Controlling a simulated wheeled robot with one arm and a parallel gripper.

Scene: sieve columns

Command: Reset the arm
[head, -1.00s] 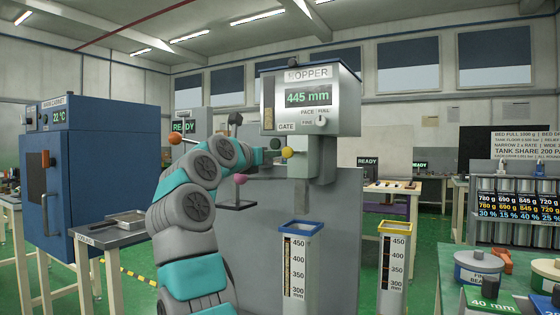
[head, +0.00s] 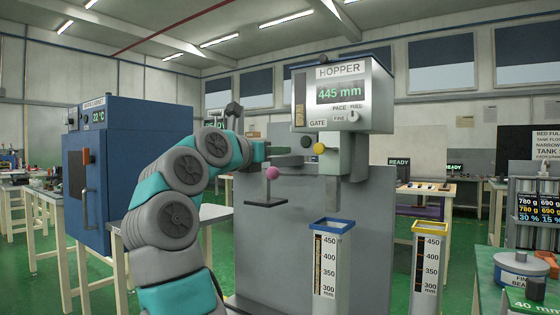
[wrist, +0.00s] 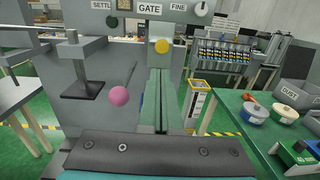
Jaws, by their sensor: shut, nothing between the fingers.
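My gripper (head: 298,160) is at the end of the raised arm, in front of the hopper (head: 343,95) column. In the wrist view its fingers (wrist: 158,72) are together, with nothing between them. The yellow gate knob (head: 319,148) is just beyond the fingertips in the head view; in the wrist view the yellow knob (wrist: 162,46) shows just above them. Contact cannot be told. A pink ball (wrist: 118,96) is left of the fingers, by a dark flat plate (wrist: 83,88). The hopper display reads 445 mm.
A blue cabinet (head: 130,150) is at left. A table with tubs (wrist: 285,114) is at right. Green floor shows between them.

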